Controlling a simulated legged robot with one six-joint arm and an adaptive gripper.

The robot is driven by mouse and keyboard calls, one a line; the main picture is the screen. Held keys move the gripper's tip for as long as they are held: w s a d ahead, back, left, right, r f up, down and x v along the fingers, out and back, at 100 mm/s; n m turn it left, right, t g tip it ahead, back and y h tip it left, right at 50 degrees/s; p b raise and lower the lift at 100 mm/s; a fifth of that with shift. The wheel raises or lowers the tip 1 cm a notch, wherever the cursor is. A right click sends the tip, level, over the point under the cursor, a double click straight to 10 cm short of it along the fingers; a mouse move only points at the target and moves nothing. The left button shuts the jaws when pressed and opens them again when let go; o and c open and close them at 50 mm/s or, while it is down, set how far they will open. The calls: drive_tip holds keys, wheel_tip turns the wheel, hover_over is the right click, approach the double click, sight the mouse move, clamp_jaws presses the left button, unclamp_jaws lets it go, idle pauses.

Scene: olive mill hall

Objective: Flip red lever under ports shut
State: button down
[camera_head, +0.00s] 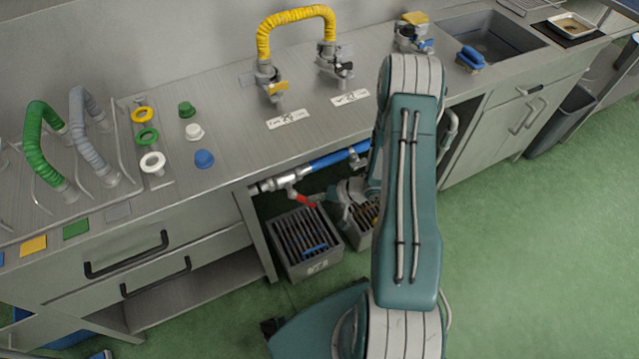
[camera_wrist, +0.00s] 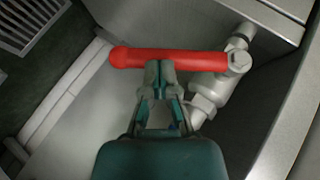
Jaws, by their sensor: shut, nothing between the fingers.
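The red lever (camera_head: 302,200) sits on a silver valve (camera_head: 284,181) under the bench, below the two ports joined by the yellow hose (camera_head: 296,16). It slants away from the valve's pipe line. In the wrist view the lever (camera_wrist: 195,62) runs across the picture, with its pivot at the right and rounded free end at the left. My gripper (camera_wrist: 160,66) is shut and empty, its fingertips at the lever's lower edge around mid-length; contact is not certain. In the head view my gripper (camera_head: 346,204) is partly hidden behind my arm, right of the lever.
A blue pipe (camera_head: 335,158) runs right from the valve. A grey slotted crate (camera_head: 303,266) stands on the floor below the lever, with another partly hidden beside it. The bench edge overhangs the valve. Green floor at the right is clear.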

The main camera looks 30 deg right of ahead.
sight(310, 206)
wheel_tip(310, 206, down, 2)
drive_tip(key=m+y, duration=0.1)
drive_tip(key=y, duration=0.2)
drive_tip(key=shift+a+f+t, duration=0.1)
drive_tip(key=shift+f+t, duration=0.05)
drive_tip(key=shift+t, duration=0.15)
drive_tip(key=shift+a+f+m+y, duration=0.3)
drive_tip(key=shift+a+m+y, duration=0.2)
drive_tip(key=shift+a+y, duration=0.25)
drive_tip(key=shift+a+f+t+y, duration=0.25)
drive_tip(key=shift+a+t+y, duration=0.25)
drive_tip(key=shift+a, duration=0.35)
